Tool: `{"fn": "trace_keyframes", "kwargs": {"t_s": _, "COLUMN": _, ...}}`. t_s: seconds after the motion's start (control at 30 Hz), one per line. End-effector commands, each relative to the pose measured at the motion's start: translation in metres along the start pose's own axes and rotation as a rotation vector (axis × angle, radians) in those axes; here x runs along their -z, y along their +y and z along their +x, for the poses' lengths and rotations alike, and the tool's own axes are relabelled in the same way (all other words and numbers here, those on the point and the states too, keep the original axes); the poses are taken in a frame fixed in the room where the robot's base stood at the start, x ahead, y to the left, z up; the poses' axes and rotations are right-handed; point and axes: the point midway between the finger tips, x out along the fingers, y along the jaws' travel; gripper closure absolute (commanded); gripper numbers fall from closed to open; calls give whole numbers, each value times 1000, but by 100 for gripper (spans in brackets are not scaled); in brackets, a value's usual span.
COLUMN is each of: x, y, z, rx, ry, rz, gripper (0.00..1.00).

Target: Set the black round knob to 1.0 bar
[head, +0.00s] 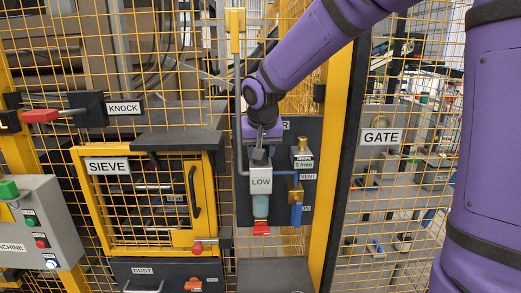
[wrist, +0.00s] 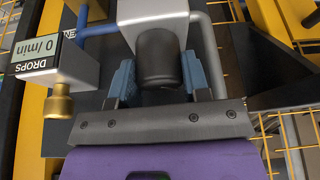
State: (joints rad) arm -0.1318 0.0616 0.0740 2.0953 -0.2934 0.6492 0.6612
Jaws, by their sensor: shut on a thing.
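The black round knob (wrist: 158,58) sits on a grey block in the wrist view. My gripper (wrist: 158,76) has one blue-grey finger on each side of the knob and is shut on it. In the head view my gripper (head: 261,145) comes down from above onto the top of the regulator unit, and the knob is mostly hidden there. The unit's front display (head: 261,182) reads LOW; no bar figure can be read. A clear bowl (head: 260,206) with a red part below it hangs under the unit.
Right of the regulator stands an oiler with a brass knob (wrist: 59,102) and a DROPS 0 /min display (head: 303,163), close to my gripper. A blue valve part (head: 296,212) is below it. A grey pipe (head: 239,110) and yellow mesh fence are at the left.

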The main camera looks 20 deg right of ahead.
Motion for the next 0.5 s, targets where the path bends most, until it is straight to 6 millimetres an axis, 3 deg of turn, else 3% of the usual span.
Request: {"fn": "trace_keyframes", "kwargs": {"t_s": 0.5, "x": 0, "y": -1, "z": 0, "rx": -188, "ry": -1, "rz": 452, "gripper": 80}}
